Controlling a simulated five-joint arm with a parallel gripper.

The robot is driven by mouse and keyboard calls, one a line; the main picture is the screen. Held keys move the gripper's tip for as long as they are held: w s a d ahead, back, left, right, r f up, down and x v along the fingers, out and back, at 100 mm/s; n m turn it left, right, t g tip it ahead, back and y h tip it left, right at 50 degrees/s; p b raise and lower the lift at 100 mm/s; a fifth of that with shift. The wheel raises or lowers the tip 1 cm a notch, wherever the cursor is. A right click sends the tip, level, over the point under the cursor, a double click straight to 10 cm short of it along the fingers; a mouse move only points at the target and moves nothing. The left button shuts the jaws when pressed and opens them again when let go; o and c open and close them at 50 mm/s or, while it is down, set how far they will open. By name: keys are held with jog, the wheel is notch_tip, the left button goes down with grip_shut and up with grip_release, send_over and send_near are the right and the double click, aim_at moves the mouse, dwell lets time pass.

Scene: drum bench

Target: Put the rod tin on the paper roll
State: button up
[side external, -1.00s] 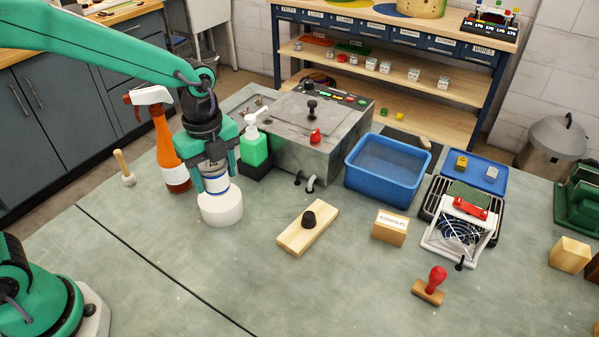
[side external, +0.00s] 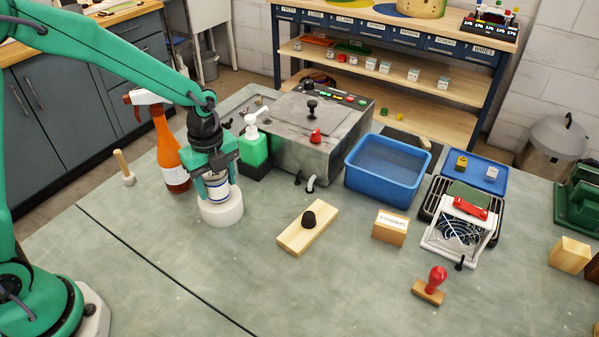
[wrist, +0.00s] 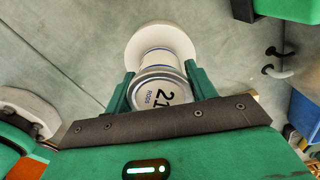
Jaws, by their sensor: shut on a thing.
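The rod tin (side external: 218,191), white with blue bands, is between the jaws of my gripper (side external: 213,183), which is shut on it. In the wrist view the tin's lid (wrist: 158,94) shows "RODS" and a number, with my gripper's fingers (wrist: 157,93) on either side. The paper roll (side external: 221,211) is a short, wide white cylinder standing on the bench. The tin's lower end is at the top of the roll; I cannot tell whether it rests there or is just above. In the wrist view the roll (wrist: 160,30) shows behind the tin.
An orange spray bottle (side external: 168,150) stands close at the left of my gripper. A green pump bottle (side external: 253,149) stands close at the right. A wooden block with a black knob (side external: 295,241) and a blue tub (side external: 372,185) lie further right. The bench in front is clear.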

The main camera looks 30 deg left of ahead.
jog(key=shift+f, duration=0.25)
jog(key=o, duration=1.1)
jog(key=shift+f, duration=0.1)
notch_tip(320, 180, up, 12)
jog(key=shift+r, duration=0.2)
dwell(0.5)
